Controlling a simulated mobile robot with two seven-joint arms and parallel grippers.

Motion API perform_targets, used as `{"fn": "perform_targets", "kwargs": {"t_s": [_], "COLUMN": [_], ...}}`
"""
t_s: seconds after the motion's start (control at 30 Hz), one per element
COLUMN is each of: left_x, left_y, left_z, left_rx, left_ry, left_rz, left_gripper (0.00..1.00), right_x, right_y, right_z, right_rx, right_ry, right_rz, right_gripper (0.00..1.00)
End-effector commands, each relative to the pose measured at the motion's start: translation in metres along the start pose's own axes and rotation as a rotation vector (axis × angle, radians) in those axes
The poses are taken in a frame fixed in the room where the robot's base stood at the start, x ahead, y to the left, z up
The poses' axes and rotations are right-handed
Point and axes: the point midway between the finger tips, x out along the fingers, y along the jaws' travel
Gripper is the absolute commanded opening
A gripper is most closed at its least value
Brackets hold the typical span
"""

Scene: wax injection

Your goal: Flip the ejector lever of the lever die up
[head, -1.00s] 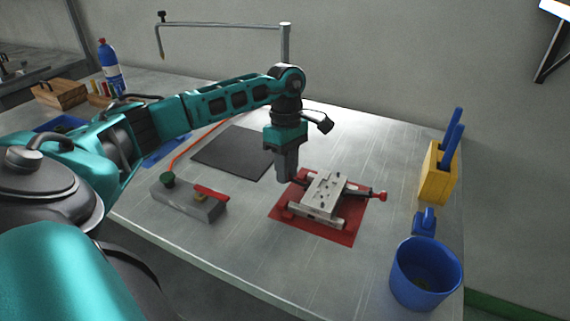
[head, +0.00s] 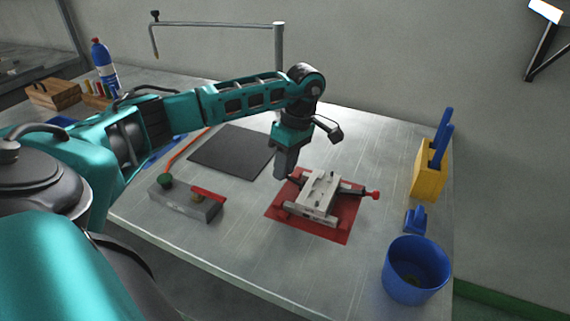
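The lever die (head: 318,194) is a light grey metal block lying on a red mat (head: 342,232) near the middle of the table. A dark rod with a red knob (head: 375,195) sticks out from its right side. I cannot tell for sure which part is the ejector lever. My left gripper (head: 282,175) points down at the die's back left side, close to it. Whether it touches the die, and whether its fingers are apart, cannot be made out. My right gripper is not in view.
A dark grey pad (head: 230,152) lies behind and left of the die. A blue bin (head: 415,270), a blue item (head: 415,219) and a yellow holder (head: 429,183) stand on the right.

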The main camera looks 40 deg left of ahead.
Motion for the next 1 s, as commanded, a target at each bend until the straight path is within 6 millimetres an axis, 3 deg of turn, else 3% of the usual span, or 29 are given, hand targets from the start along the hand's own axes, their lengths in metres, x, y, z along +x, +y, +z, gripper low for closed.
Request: {"fn": "perform_targets", "kwargs": {"t_s": [0.23,0.57,0.67,1.0], "left_x": [0.0,-0.007,-0.022,-0.099], "left_y": [0.0,0.001,0.001,0.0], "left_z": [0.0,0.0,0.0,0.0], "left_rx": [0.001,0.0,0.001,0.0], "left_ry": [-0.001,-0.001,-0.002,-0.001], "left_rz": [-0.001,0.002,0.004,0.004], "left_gripper": [0.48,0.48,0.48,0.48], "right_x": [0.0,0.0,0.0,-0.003], "right_y": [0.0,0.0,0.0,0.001], "right_z": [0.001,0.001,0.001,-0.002], "right_rx": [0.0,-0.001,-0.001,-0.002], "right_ry": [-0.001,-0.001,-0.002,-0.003], "right_rz": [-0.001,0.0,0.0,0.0], "right_gripper": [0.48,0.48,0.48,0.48]}}
